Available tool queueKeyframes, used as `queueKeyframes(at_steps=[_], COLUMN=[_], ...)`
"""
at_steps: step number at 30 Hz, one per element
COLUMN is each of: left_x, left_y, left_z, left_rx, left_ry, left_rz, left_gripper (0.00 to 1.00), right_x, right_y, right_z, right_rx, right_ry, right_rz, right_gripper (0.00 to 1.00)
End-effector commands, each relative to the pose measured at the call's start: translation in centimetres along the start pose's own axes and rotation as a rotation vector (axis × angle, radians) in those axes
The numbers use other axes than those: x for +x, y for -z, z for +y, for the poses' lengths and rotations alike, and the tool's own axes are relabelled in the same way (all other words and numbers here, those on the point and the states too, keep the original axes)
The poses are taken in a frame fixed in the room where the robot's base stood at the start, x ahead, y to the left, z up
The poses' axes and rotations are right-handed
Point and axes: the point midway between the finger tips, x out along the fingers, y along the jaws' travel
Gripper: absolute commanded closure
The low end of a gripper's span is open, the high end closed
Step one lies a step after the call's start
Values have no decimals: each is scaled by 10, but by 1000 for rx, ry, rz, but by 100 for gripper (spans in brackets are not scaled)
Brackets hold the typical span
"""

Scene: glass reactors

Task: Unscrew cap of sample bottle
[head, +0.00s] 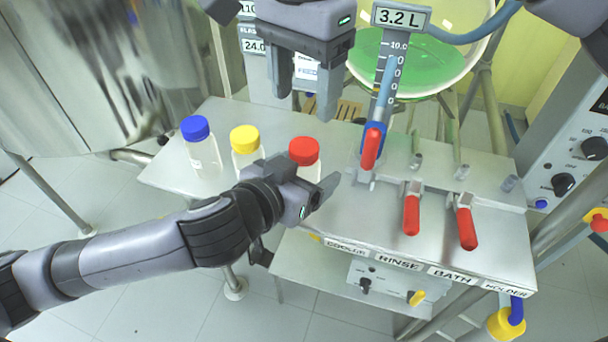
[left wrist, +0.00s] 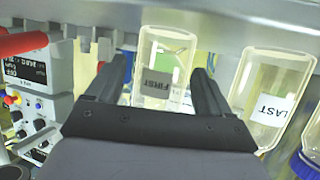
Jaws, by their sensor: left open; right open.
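Three clear sample bottles stand in a row on the metal bench, with a blue cap (head: 195,128), a yellow cap (head: 244,138) and a red cap (head: 304,150). My left gripper (head: 308,178) is open and level beside the red-capped bottle. In the left wrist view, which is upside down, a bottle labelled FIRST (left wrist: 160,62) lies between its open fingers (left wrist: 168,92); contact cannot be told. A bottle labelled LAST (left wrist: 268,105) is to its right. My right gripper (head: 304,100) is open and empty, pointing down above and behind the red cap in the head view.
Red-handled valves (head: 411,213) and a blue hose holder stand on the bench (head: 310,250) to the right. A glass vessel with green liquid (head: 425,62) is behind. A control box with knobs (head: 575,160) is at the far right. A steel vessel (head: 90,70) stands at the left.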

Motion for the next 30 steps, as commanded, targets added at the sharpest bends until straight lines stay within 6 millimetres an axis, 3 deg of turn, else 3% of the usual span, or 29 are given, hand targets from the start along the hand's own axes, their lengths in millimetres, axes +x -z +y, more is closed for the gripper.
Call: queueKeyframes(at_steps=[12,13,14,20,30], left_x=[8,8,8,8,8], left_y=[0,0,0,0,0], left_z=[0,0,0,0,0], left_rx=[1,1,1,1,1], left_ry=[-1,-1,-1,-1,-1], left_rz=[1,1,1,1,0], left_gripper=[19,22,32,97,100], right_x=[0,0,0,0,3], right_y=[0,0,0,0,0], right_z=[0,0,0,0,0], right_rx=[0,0,0,0,0], right_ry=[0,0,0,0,-1], right_rz=[0,0,0,0,-1], right_gripper=[36,36,36,36,36])
